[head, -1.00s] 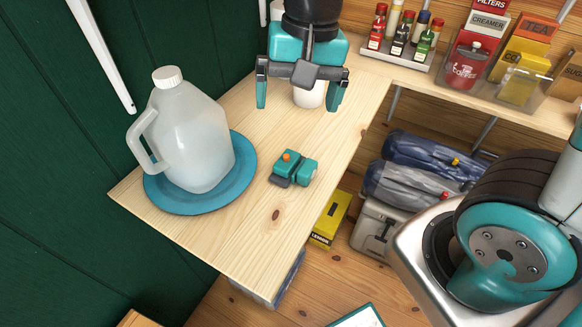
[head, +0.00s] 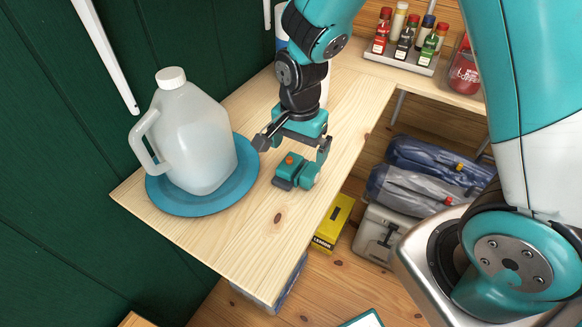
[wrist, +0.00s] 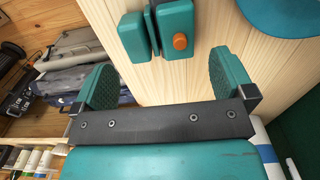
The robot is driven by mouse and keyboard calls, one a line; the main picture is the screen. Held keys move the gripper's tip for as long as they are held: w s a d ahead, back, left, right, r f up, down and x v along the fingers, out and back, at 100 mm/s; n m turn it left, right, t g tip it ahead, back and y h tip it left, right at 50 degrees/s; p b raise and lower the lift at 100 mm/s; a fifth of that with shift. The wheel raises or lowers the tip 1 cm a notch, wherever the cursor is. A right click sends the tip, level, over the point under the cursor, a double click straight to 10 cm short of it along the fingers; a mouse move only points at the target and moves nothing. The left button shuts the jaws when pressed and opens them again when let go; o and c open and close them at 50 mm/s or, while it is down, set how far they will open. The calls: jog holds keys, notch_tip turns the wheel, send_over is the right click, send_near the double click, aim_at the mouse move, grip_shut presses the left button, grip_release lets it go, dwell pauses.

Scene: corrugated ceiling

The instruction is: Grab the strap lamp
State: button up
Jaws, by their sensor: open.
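The strap lamp is a small teal and dark grey block (head: 297,171) with an orange button, lying on the light wooden counter (head: 250,235). It also shows at the top of the wrist view (wrist: 175,28), ahead of the fingers. My gripper (head: 292,153) is open just behind the lamp and low over the counter. In the wrist view, its two teal fingers (wrist: 160,82) are spread wide with nothing between them but bare wood. The lamp lies beyond the fingertips, roughly within their spread, and appears apart from them.
A translucent jug (head: 195,135) stands on a blue plate (head: 190,205) left of the lamp. Spice bottles in a rack (head: 403,55) stand at the back. A yellow box (head: 333,222) and rolled bags (head: 425,175) sit below the counter's right edge. The counter's front is clear.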

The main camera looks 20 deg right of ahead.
aim_at(299, 163)
jog(key=shift+d+f+p, duration=0.1)
jog(key=shift+f+p, duration=0.6)
jog(key=shift+f, duration=1.9)
jog(key=c, duration=0.7)
